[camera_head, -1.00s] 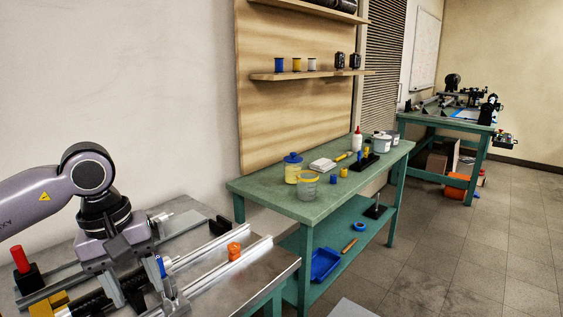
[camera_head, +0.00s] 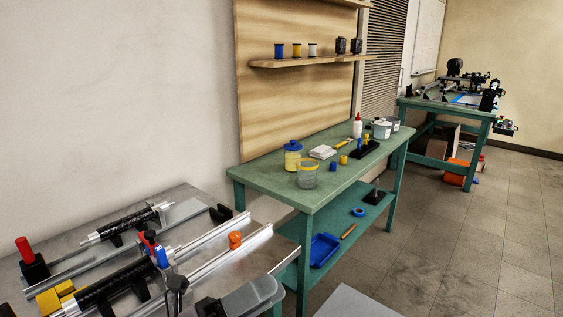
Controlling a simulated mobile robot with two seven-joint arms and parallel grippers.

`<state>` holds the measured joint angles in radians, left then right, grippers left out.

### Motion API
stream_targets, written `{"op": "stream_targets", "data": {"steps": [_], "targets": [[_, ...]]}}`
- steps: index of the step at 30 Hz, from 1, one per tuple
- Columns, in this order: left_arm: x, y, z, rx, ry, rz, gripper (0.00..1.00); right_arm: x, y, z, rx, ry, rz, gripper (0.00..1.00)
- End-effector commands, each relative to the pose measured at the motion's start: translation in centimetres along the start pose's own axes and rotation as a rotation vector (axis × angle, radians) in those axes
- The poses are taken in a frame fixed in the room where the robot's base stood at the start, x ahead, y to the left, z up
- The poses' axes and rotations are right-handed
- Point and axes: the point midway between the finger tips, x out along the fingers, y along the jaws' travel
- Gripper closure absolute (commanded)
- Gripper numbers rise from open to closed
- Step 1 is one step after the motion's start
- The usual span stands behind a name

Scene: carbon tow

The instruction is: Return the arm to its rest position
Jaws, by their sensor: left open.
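My right gripper is out of view.
A red-topped black block (camera_head: 25,252), a blue-capped piece (camera_head: 161,256) and an orange piece (camera_head: 235,240) stand on the bench by metal rails. A green table (camera_head: 265,180) with jars and tools stands beyond. Floor on the right is clear.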

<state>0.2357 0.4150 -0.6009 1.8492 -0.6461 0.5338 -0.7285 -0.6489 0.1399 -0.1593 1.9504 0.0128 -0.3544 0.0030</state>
Motion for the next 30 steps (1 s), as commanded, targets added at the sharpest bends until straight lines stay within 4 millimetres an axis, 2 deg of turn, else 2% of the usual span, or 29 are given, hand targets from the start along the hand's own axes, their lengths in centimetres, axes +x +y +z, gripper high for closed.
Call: {"op": "stream_targets", "data": {"steps": [1,5,8,10,14,15,18,21,25,30], "targets": [[-1.1,1.1,0.5,-0.139,-0.107,0.034,0.47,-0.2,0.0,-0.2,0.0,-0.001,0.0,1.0],[-4.9,4.4,1.6,-0.485,-0.38,0.113,0.47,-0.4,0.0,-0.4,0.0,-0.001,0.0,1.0],[-8.9,7.3,1.3,-0.749,-0.598,0.17,0.47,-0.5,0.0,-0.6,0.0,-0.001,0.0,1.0],[-12.2,9.4,0.4,-0.93,-0.755,0.206,0.47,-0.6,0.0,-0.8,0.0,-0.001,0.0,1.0],[-18.8,12.6,-2.8,-1.249,-1.057,0.261,0.47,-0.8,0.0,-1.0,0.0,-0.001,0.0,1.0],[-20.8,13.4,-4.2,-1.338,-1.148,0.276,0.47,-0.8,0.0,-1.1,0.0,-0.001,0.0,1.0],[-25.2,14.5,-7.5,-1.522,-1.352,0.298,0.47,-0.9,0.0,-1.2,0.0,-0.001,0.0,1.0],[-28.4,14.9,-10.3,-1.648,-1.507,0.309,0.47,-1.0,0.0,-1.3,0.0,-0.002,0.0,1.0],[-30.4,15.0,-12.4,-1.729,-1.617,0.314,0.47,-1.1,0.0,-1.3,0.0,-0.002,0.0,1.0],[-30.9,15.0,-12.9,-1.749,-1.643,0.313,0.47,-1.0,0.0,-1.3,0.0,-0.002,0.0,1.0]]}}
